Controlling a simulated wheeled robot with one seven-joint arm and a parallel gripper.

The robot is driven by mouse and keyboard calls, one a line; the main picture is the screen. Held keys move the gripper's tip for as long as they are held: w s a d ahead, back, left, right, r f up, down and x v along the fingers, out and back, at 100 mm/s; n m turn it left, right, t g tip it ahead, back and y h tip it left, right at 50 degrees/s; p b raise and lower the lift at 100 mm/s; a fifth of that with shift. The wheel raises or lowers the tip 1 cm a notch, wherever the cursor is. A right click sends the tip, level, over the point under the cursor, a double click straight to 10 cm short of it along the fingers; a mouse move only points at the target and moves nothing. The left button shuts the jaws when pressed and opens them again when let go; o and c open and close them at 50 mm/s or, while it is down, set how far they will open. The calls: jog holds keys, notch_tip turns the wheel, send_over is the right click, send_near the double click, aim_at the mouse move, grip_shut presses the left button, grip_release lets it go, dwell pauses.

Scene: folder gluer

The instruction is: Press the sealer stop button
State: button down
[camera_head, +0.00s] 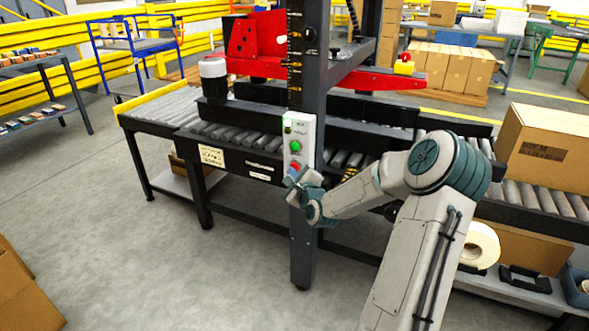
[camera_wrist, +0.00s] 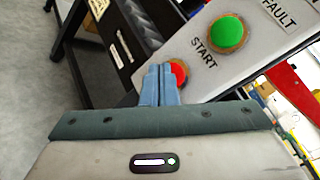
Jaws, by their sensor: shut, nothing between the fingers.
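The sealer's light grey control box (camera_head: 299,143) is fixed to the dark upright post. It carries a green START button (camera_head: 295,146) and, below it, a red button (camera_head: 294,167). In the wrist view the green button (camera_wrist: 227,34) is clear beside the word START, and the red button (camera_wrist: 179,73) is partly hidden behind my fingers. My gripper (camera_head: 296,181) is at the lower end of the box. Its blue fingers (camera_wrist: 159,80) are shut together and empty, with their tips right at the red button. I cannot tell whether they touch it.
The roller conveyor (camera_head: 160,108) runs behind the post (camera_head: 303,240). A cardboard box (camera_head: 545,150) sits on the rollers at the right. A tape roll (camera_head: 480,246) lies on the shelf below.

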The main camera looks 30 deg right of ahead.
jog(key=shift+w+d, duration=0.15)
jog(key=shift+d, duration=0.05)
dwell(0.3)
jog(key=shift+s+a, duration=0.45)
jog(key=shift+a, duration=0.1)
jog(key=shift+a, duration=0.1)
jog(key=s+a, duration=0.2)
jog(key=s+a+p, duration=0.1)
jog(key=a, duration=0.1)
jog(key=shift+s+a, duration=0.3)
jog(key=shift+s, duration=0.05)
dwell(0.8)
